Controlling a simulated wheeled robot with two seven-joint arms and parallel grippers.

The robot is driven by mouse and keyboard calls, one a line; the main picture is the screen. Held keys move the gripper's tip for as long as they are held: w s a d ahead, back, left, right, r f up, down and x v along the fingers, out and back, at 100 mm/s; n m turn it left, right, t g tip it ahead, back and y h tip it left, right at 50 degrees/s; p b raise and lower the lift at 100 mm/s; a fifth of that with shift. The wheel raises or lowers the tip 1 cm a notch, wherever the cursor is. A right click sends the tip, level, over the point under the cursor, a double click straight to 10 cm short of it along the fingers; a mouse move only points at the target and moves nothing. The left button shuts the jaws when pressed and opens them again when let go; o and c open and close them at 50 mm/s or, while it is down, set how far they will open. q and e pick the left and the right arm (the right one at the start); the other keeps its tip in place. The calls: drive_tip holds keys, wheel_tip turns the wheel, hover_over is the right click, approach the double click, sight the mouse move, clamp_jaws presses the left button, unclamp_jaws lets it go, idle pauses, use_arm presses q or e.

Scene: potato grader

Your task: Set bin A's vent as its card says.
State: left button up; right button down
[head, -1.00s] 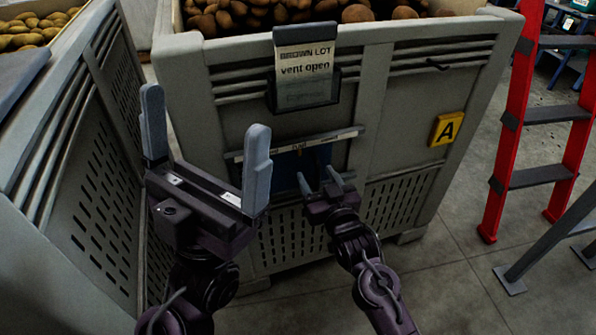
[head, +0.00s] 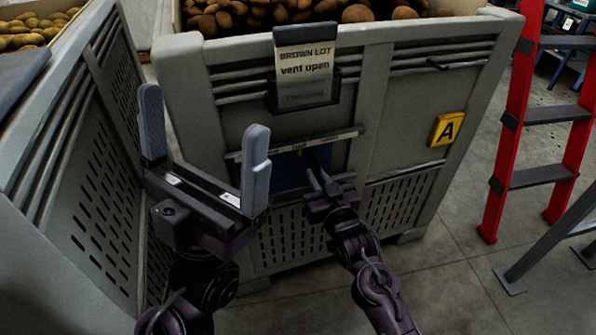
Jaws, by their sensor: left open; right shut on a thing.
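Bin A (head: 400,95) is a grey slatted bin with a yellow plate "A" (head: 447,129) on its front. Its card (head: 305,66) hangs at the top of the front in a dark holder and reads "BROWN LOT, vent open", with fainter text below. Under a pale labelled rail (head: 340,136) is the vent's blue panel (head: 285,172), partly hidden by my grippers. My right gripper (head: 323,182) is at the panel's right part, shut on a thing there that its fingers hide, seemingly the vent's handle. My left gripper (head: 203,138) is open and empty, in front of the bin's left side.
Brown potatoes (head: 290,12) fill bin A. Another grey bin (head: 85,170) with paler potatoes (head: 35,28) stands close at the left. A red stepladder (head: 505,130) and a grey metal leg (head: 548,240) stand at the right. The floor between is clear.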

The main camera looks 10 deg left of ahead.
sight(326, 162)
drive_tip(key=shift+w+d+p, duration=0.3)
drive_tip(key=shift+w+d, duration=0.15)
drive_tip(key=shift+d, duration=0.45)
drive_tip(key=shift+w+d+p, duration=0.3)
drive_tip(key=shift+w+d, duration=0.1)
drive_tip(key=shift+d, duration=0.45)
drive_tip(key=shift+w+d+p, duration=0.15)
drive_tip(key=shift+w+d, duration=0.2)
drive_tip(key=shift+d, duration=0.4)
drive_tip(key=shift+w+d+p, duration=0.15)
drive_tip(key=shift+w+d, duration=0.2)
drive_tip(key=shift+d, duration=0.35)
drive_tip(key=c, duration=0.8)
unclamp_jaws()
